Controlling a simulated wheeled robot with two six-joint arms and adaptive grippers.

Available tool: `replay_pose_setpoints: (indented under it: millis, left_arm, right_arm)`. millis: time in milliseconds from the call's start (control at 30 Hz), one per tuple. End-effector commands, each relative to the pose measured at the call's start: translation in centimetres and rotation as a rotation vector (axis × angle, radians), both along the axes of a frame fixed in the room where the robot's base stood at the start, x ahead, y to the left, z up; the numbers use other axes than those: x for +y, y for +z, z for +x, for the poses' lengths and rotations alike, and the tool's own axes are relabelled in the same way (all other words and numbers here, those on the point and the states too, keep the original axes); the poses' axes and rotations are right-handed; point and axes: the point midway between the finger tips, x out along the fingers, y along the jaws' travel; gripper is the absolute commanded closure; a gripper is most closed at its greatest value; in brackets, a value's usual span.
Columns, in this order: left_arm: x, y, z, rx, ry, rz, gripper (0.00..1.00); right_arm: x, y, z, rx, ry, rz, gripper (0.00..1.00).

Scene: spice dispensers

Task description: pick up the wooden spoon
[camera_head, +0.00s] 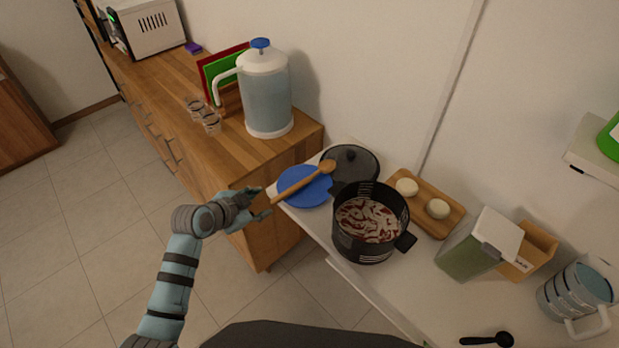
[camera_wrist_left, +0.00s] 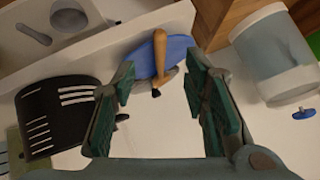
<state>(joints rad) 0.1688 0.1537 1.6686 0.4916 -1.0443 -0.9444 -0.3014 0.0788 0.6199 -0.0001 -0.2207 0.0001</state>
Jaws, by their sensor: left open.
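The wooden spoon (camera_head: 301,184) rests across a blue plate (camera_head: 310,195) at the counter's left end. Its bowl points to the upper right and its handle end overhangs the edge toward my left gripper (camera_head: 265,202). That gripper is open and empty, with its fingertips close to the handle end. In the left wrist view the spoon (camera_wrist_left: 160,57) shows over the blue plate (camera_wrist_left: 178,52), in line with the gap between the two open fingers (camera_wrist_left: 158,82). I cannot tell whether the handle is between the fingers. My right gripper is not in view.
A black pot (camera_head: 361,247) with red and white food and a dark lid (camera_head: 352,161) stand right of the plate. A wooden board (camera_head: 452,221) holds two pale round pieces. A large water dispenser (camera_head: 265,95) stands on the wooden cabinet behind. Floor is free left of the counter.

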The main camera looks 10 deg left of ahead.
Motion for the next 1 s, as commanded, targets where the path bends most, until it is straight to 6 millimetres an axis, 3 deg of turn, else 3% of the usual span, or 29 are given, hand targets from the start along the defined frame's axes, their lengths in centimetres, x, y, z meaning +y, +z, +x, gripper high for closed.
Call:
replay_pose_setpoints:
  millis: [100, 433, 700, 1000]
  left_arm:
    - [-0.7, -2.1, 1.9, 0.002, 0.003, 0.000, 0.59]
    - [-2.7, -5.4, 5.8, 0.002, 0.003, 0.000, 0.59]
    - [-3.0, -5.9, 6.4, 0.001, 0.004, 0.002, 0.59]
    - [-3.0, -5.9, 6.4, 0.001, 0.004, 0.002, 1.00]
  right_arm:
    - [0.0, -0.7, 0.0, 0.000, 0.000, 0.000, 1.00]
    - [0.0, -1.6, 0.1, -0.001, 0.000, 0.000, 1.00]
    - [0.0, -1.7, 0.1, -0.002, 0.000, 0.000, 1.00]
    - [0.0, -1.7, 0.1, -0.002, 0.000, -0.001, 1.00]
